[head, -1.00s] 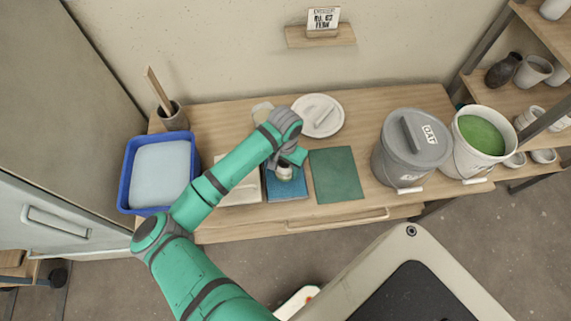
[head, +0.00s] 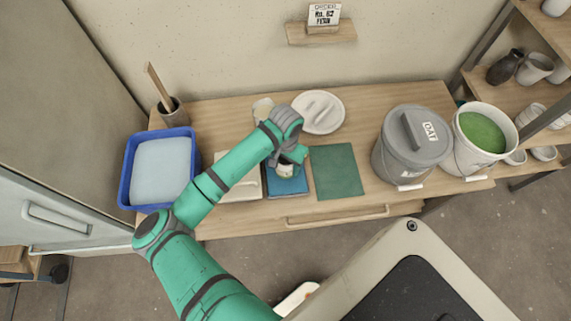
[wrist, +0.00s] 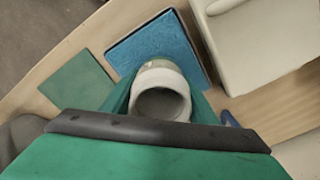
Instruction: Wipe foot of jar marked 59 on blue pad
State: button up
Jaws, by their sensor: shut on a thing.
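The jar (head: 286,171) is small and pale with a greenish band, and it stands about upright in my gripper (head: 289,163). My gripper is shut on it. The blue pad (head: 288,188) lies flat on the bench under the jar. In the wrist view, the jar (wrist: 161,78) shows its open mouth between my fingers (wrist: 160,100), with the blue pad (wrist: 150,45) beyond it. The foot of the jar is hidden, so I cannot tell whether it touches the pad. No number 59 is readable on the jar.
A green mat (head: 337,172) lies right of the pad and a cream slab (head: 243,193) left of it. A blue tub (head: 128,178) stands at the left end. A white lid (head: 330,125) lies behind. A grey lidded bucket (head: 397,160) and a green-filled bucket (head: 462,155) stand right.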

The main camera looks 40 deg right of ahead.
aim_at(287, 179)
jog(key=shift+f, duration=0.45)
dwell(0.3)
jog(key=shift+w+d, duration=0.45)
jog(key=shift+w, duration=0.3)
jog(key=shift+w+d, duration=0.45)
jog(key=shift+w, duration=0.3)
jog(key=shift+s+a+f, duration=0.1)
jog(key=shift+s+a, duration=0.5)
jog(key=shift+s, duration=0.45)
jog(key=shift+s+a, duration=0.65)
jog(key=shift+s, duration=0.35)
jog(key=shift+s+a+f, duration=0.1)
jog(key=shift+s+a, duration=0.5)
jog(key=shift+s, duration=0.45)
jog(key=shift+w+d+r, duration=0.1)
jog(key=shift+w+d, duration=0.5)
jog(key=shift+w, duration=0.45)
jog(key=shift+w+d+r, duration=0.1)
jog(key=shift+w+d, duration=0.55)
jog(key=shift+w, duration=0.35)
jog(key=shift+w+d+r, duration=0.1)
jog(key=shift+w+d, duration=0.5)
jog(key=shift+w, duration=0.45)
jog(key=shift+c, duration=0.6)
